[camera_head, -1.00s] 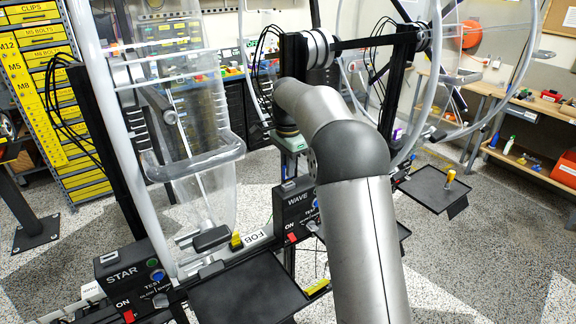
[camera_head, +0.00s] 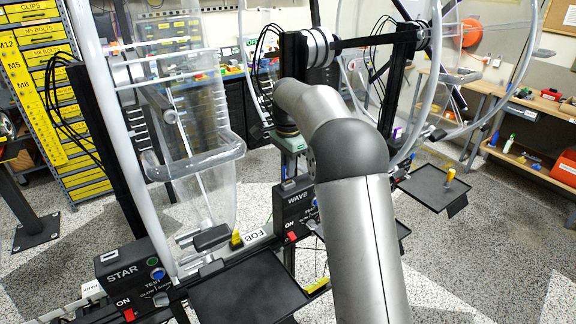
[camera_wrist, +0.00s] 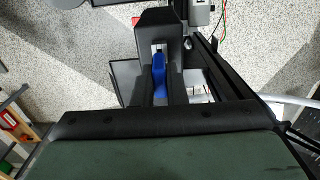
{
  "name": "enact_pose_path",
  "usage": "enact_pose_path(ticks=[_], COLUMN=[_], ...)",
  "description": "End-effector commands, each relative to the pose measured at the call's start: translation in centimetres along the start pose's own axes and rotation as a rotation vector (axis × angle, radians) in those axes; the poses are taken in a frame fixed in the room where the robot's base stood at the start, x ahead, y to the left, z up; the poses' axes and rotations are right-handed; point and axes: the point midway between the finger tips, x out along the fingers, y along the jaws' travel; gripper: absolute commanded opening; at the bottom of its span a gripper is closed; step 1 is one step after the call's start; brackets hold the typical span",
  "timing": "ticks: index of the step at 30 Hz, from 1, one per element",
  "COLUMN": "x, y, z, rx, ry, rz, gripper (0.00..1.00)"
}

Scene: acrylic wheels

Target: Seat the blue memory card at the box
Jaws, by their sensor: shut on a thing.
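The blue memory card (camera_wrist: 159,80) shows in the wrist view, upright between the two dark fingers of my gripper (camera_wrist: 160,88), which is shut on it. A black box-like housing (camera_wrist: 157,27) lies just beyond the card, with a small pale slot-like mark at its near edge. I cannot tell whether the card touches it. In the head view my arm hides the gripper and the card. The black STAR box (camera_head: 122,270) stands at lower left and the black WAVE box (camera_head: 293,208) at centre, left of my arm.
Black trays (camera_head: 245,290) and (camera_head: 425,187) stick out from the rail near the boxes. Clear acrylic wheels (camera_head: 195,150) rise behind. A yellow-topped peg (camera_head: 450,175) stands on the right tray. Red and green wires (camera_wrist: 222,12) show at the top of the wrist view.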

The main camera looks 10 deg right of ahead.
Motion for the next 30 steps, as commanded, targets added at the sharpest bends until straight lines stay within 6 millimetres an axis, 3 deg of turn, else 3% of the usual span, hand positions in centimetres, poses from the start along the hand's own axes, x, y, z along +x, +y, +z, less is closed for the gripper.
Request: enact_pose_path(ticks=[27, 28, 30], x=[2.0, 2.0, 2.0], y=[0.0, 0.0, 0.0], z=[0.0, 0.0, 0.0], rx=[0.000, 0.000, 0.000], ry=[0.000, 0.000, 0.000], rz=[0.001, 0.001, 0.001], gripper=[0.00, 0.17, 0.37])
